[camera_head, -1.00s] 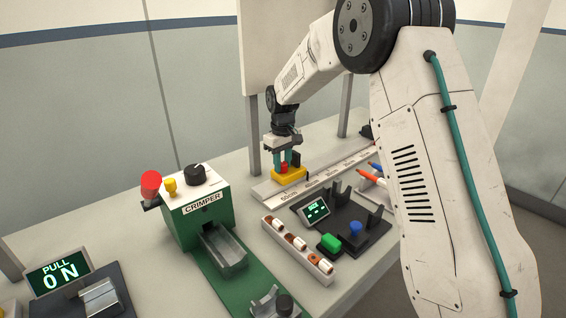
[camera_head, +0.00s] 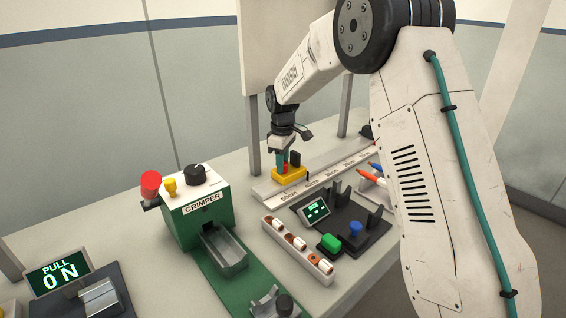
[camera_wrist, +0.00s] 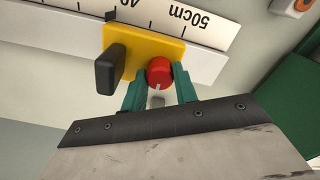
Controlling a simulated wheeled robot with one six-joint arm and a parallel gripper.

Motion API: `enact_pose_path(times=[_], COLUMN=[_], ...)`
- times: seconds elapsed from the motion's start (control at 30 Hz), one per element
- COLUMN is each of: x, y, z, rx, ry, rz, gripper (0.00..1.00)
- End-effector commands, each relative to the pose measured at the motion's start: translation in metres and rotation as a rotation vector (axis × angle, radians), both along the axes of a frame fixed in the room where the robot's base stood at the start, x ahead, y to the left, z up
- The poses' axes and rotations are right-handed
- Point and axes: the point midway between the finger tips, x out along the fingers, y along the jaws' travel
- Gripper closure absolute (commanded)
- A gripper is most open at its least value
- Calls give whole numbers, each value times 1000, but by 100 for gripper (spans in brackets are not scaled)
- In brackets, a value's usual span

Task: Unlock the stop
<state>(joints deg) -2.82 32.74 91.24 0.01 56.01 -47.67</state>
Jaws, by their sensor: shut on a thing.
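The stop is a yellow block (camera_wrist: 135,45) on the measuring rail. It carries a red round knob (camera_wrist: 159,68) and a black upright handle (camera_wrist: 107,70). In the head view the yellow stop (camera_head: 289,175) sits near the 50cm end of the rail. My gripper (camera_wrist: 159,73) has its green fingers on either side of the red knob and is shut on it. A pale mark on the knob points towards my wrist in the wrist view. In the head view my gripper (camera_head: 282,162) points down over the stop and mostly hides the knob.
The measuring rail (camera_head: 330,168) runs along the back of the table. The green crimper (camera_head: 205,215) stands to the left. A white strip with several connectors (camera_head: 297,250) and a black fixture (camera_head: 345,225) with a small screen lie in front. Orange and blue pens lie to the right.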

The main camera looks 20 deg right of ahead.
Motion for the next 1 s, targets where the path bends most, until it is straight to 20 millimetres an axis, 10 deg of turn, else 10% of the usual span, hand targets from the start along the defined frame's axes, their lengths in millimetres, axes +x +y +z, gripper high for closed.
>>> enact_pose_path(times=[0.23, 0.27, 0.33, 0.67, 1.0], x=[1, 1, 1, 0, 1], y=[0, 0, 0, 0, 0], z=[1, 1, 1, 3, 56], rx=[0, 0, 0, 0, 0], ry=[-3, -3, -3, -1, -5], rz=[1, 1, 0, 0, 0], gripper=[94, 69, 49, 49, 49])
